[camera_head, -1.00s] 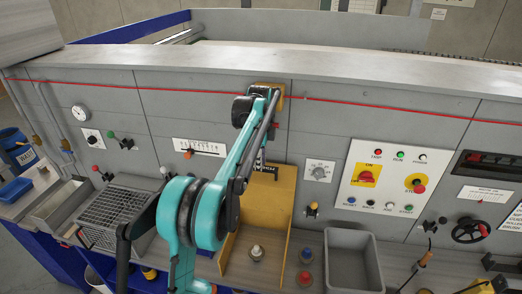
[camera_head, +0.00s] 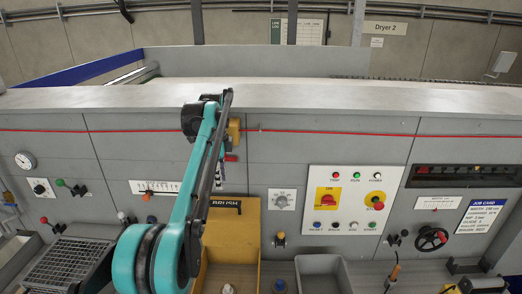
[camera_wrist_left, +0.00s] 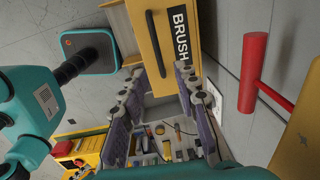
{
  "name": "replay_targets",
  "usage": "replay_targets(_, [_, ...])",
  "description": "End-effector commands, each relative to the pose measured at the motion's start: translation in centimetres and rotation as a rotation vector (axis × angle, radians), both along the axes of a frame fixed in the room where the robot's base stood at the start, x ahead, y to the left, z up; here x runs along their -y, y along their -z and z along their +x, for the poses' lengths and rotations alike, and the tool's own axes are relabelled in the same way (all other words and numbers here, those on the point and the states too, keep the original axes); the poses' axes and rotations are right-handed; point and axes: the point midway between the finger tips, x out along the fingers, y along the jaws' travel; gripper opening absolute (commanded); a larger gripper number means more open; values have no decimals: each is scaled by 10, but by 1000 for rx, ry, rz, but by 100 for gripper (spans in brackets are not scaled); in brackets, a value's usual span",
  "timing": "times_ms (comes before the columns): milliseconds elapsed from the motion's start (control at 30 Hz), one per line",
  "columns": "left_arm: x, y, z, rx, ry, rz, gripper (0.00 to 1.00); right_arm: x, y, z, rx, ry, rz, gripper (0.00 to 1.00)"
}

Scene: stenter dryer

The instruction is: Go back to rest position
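My left arm, teal and black, rises from the lower left in the head view, up in front of the grey dryer wall (camera_head: 110,150). My left gripper shows in the wrist view (camera_wrist_left: 160,112) with its two grey-purple fingers apart and nothing between them. In the head view its fingers are mostly hidden behind the arm link. The yellow box marked BRUSH (camera_head: 222,235) stands below and just right of the arm; it also shows in the wrist view (camera_wrist_left: 162,45). My right gripper is in neither current view.
A wire basket (camera_head: 68,265) lies left of the arm. A grey bin (camera_head: 323,272) and the control panel (camera_head: 342,205) with its red knobs are to the right. A red T-shaped handle (camera_wrist_left: 253,72) shows right of the fingers. The ledge top (camera_head: 330,95) is clear.

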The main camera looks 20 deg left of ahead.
Motion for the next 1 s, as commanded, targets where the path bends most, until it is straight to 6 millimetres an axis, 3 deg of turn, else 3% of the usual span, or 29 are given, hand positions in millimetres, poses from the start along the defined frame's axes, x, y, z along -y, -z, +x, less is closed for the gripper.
replay_targets(133, [5, 6, -5, 13, -29, 0, 31, 0, 9, 0, 0, 0, 0, 40])
replay_targets(233, [17, 21, -17, 47, -106, 1, 31, 0, 29, 0, 0, 0, 0, 40])
replay_targets(467, [60, 85, -78, 185, -414, -35, 31, 0, 95, 0, 0, 0, 0, 40])
replay_targets(667, [95, 164, -145, 305, -693, -118, 31, 0, 149, 0, 0, 0, 0, 40])
replay_targets(1000, [135, 339, -259, 453, -1124, -346, 31, 0, 233, 0, 0, 0, 0, 40])
